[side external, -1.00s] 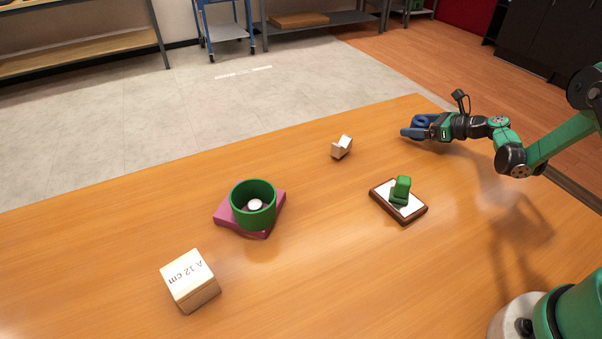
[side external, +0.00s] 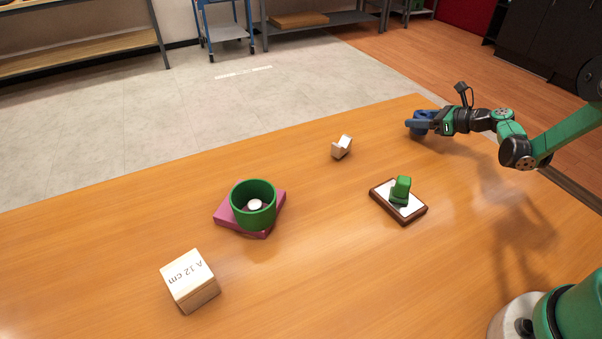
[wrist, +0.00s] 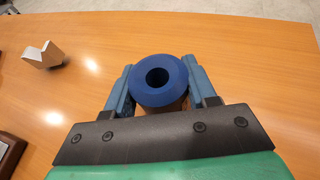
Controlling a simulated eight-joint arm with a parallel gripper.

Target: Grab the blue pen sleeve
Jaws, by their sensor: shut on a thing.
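The blue pen sleeve (wrist: 160,82) is a round blue piece with a dark hole in its middle, in the wrist view. My gripper (wrist: 160,88) has its two blue-grey fingers against the left and right sides of the sleeve, shut on it. In the side external view the sleeve (side external: 420,124) shows small at the far right end of the table, partly covered by my gripper (side external: 422,125). Whether the sleeve touches the table cannot be told.
A silvery V-shaped block (side external: 342,147) stands left of my gripper.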

